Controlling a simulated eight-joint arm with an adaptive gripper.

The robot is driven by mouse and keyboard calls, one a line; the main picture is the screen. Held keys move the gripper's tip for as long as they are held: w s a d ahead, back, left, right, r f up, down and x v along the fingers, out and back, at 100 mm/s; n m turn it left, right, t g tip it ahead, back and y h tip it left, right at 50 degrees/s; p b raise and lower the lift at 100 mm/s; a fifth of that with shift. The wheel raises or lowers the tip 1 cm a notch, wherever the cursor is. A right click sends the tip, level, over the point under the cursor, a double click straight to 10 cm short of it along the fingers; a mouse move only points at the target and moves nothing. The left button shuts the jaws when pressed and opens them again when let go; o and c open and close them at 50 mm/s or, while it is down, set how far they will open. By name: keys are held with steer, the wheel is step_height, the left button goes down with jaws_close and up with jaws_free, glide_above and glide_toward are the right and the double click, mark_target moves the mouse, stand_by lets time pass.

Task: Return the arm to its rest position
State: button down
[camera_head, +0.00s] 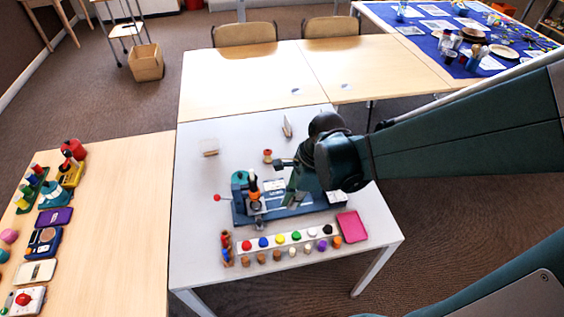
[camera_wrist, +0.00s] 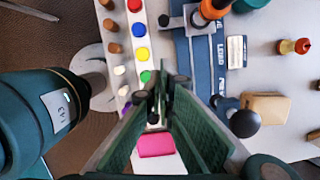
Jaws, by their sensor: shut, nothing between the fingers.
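My gripper (camera_head: 293,196) hangs over the blue board near the middle of the white table (camera_head: 197,240), at the end of my dark green arm reaching in from the right. In the wrist view my gripper (camera_wrist: 166,82) has its green fingers together at the tips with nothing between them. The fingers look apart from the things below, though the height is hard to judge. My arm hides part of the board and the table behind it.
A blue board (camera_head: 318,206) bears an orange-and-black upright piece (camera_head: 254,185). A white strip of several coloured pegs (camera_head: 296,236) lies in front, a pink tray (camera_head: 351,227) at its right. A wooden side table (camera_head: 130,230) holds toys.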

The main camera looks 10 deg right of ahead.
stand_by(0.4)
steer(key=s+d+r+n+t+h, duration=0.1)
steer(key=s+d+r+n+t, duration=0.1)
steer(key=r+n, duration=0.7)
steer(key=s+d+r+n+t+h, duration=0.1)
steer(key=d+r+n+t, duration=0.3)
steer(key=r+n, duration=0.5)
steer(key=shift+s+d+r+n+t+h, duration=0.15)
steer(key=shift+s+d+n+t+h, duration=0.25)
steer(key=shift+d+n, duration=0.5)
stand_by(1.1)
step_height(320, 180, down, 8)
steer(key=b, duration=0.8)
stand_by(0.5)
